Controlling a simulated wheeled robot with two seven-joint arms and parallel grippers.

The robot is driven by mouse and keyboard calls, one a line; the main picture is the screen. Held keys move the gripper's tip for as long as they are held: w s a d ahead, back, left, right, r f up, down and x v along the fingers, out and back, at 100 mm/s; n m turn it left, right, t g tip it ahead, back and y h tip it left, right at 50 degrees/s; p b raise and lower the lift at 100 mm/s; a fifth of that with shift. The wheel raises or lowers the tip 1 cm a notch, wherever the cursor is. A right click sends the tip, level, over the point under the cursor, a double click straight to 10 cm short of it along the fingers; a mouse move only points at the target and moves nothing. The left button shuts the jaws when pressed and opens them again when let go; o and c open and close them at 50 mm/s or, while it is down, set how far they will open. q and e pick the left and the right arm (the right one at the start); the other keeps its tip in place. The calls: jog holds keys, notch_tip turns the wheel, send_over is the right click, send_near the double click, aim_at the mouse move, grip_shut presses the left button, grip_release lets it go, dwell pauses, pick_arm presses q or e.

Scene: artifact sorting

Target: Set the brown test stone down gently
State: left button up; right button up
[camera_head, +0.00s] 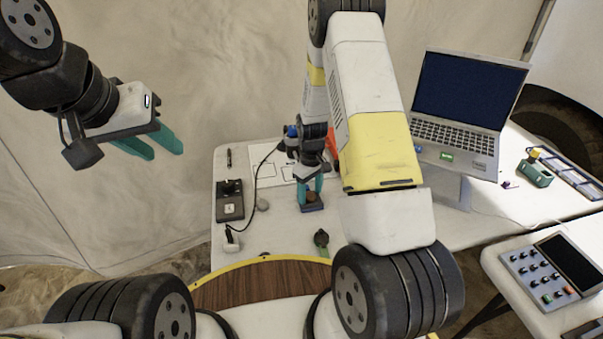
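The brown test stone (312,197) is small and sits between the teal fingertips of my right gripper (310,192), which points down at the table. The fingers appear shut on it. The stone is at or just above a small dark blue block or pad (312,208); I cannot tell whether they touch. My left gripper (150,146) is raised at the upper left, far from the table, with its two teal fingers apart and empty.
A dark object (321,238) lies nearer me. A laptop (462,105) stands at the right on the white table (285,232). A control panel (550,273) is at lower right.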

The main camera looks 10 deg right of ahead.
notch_tip(320, 180, up, 12)
notch_tip(320, 180, up, 9)
jog(key=m+t, duration=0.1)
send_over(310, 195)
jog(key=s, duration=0.3)
jog(key=s+a+r+m+t+y, duration=0.1)
jog(key=s+r+m+t, duration=0.1)
jog(key=s+r, duration=0.6)
jog(key=s+a+r+m+t+y, duration=0.1)
jog(key=s+r+m+t, duration=0.1)
jog(key=s+r, duration=0.7)
jog(key=s+t, duration=0.1)
jog(key=s, duration=0.3)
jog(key=shift+s+m, duration=0.15)
jog(key=shift+m, duration=0.25)
